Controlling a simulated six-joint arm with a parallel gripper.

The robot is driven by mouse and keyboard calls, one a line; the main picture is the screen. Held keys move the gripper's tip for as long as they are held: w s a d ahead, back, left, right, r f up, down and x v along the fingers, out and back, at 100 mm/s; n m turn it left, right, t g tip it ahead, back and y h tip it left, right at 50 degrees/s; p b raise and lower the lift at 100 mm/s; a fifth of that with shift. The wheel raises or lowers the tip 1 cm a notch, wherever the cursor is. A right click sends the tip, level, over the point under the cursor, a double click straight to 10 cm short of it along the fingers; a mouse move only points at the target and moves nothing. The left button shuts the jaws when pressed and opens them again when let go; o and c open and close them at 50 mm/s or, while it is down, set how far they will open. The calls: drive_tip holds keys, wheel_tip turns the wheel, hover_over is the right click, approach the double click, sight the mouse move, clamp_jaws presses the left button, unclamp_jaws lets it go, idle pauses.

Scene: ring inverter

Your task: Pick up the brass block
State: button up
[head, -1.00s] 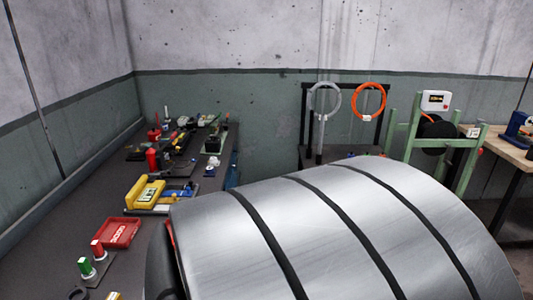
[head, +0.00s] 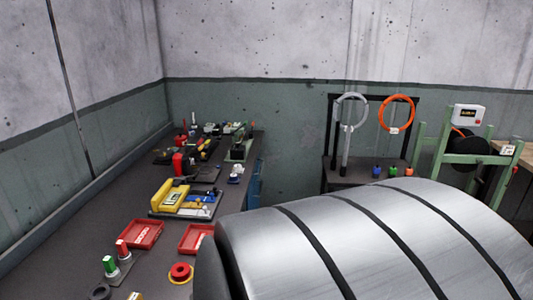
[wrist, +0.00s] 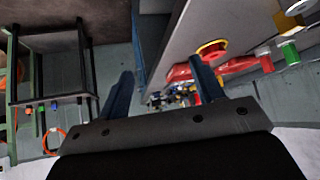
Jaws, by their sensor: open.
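A small yellowish piece (head: 135,296) shows at the bottom edge of the head view, on the dark bench and mostly cut off by the frame. It is too small to tell whether it is the block. My gripper (wrist: 162,86) shows in the wrist view with its two blue fingers wide apart and nothing between them. The bench with its trays lies beyond and to the right of the fingers. The gripper does not show in the head view.
A rack (head: 327,130) with hoops stands behind. My silver arm hides much of the lower right.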

drive_tip(key=shift+c, duration=0.5)
wheel_tip(320, 180, up, 10)
drive_tip(key=n+g+h, duration=0.3)
drive_tip(key=n+g, duration=0.4)
drive_tip(key=n, duration=0.6)
hover_over(134, 297)
wheel_tip(134, 297, down, 11)
drive_tip(key=shift+w+d+f, duration=0.1)
drive_tip(key=shift+a+f, duration=0.2)
drive_tip(key=shift+f, duration=2.6)
clamp_jaws()
